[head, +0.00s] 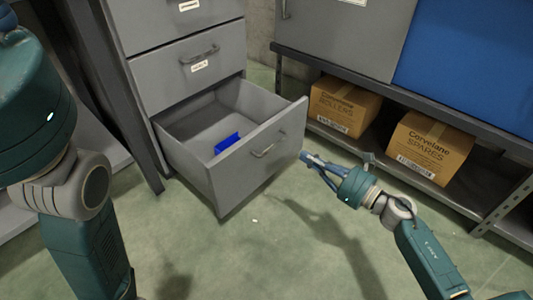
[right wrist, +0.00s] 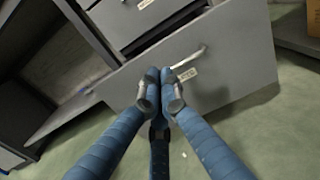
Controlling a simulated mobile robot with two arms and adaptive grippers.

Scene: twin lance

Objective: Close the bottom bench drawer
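The bottom bench drawer (head: 262,150) is pulled well out of the grey cabinet in the head view. Its front has a metal handle, and a blue object (head: 227,143) lies inside. My right gripper (head: 308,159) is at the right edge of the drawer front, outside it. In the right wrist view its fingers (right wrist: 159,78) are together and empty, pointing at the drawer front (right wrist: 215,75) beside the handle (right wrist: 190,58). I cannot tell whether the tips touch the front. My left arm shows at the left, but its gripper is out of view.
The drawer above (head: 190,66) is shut. The green floor in front of the drawer is mostly clear.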

